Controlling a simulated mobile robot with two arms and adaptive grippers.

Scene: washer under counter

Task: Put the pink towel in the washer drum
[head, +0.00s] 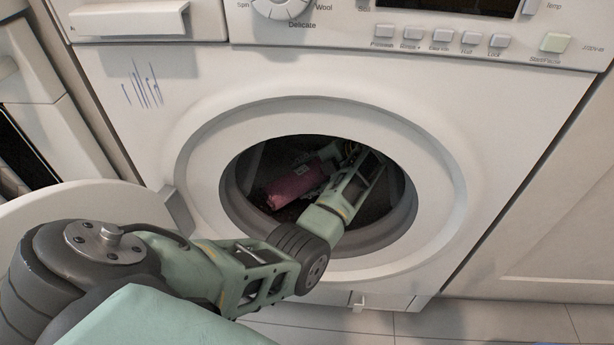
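The washer (480,130) stands straight ahead with its round drum opening (250,180) uncovered. The pink towel (292,188) is inside the dark drum, at the left of the middle, as a rolled or folded bundle. My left arm reaches in from the lower left through the opening. My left gripper (335,155) is inside the drum beside the towel's right end. Its fingertips are dark and partly hidden, so I cannot tell whether it is touching or holding the towel. My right gripper is out of view.
The washer door (85,205) is swung open to the left, partly behind my arm. The detergent drawer (130,20) and control panel buttons (440,35) are above. A cabinet (545,200) stands at the right.

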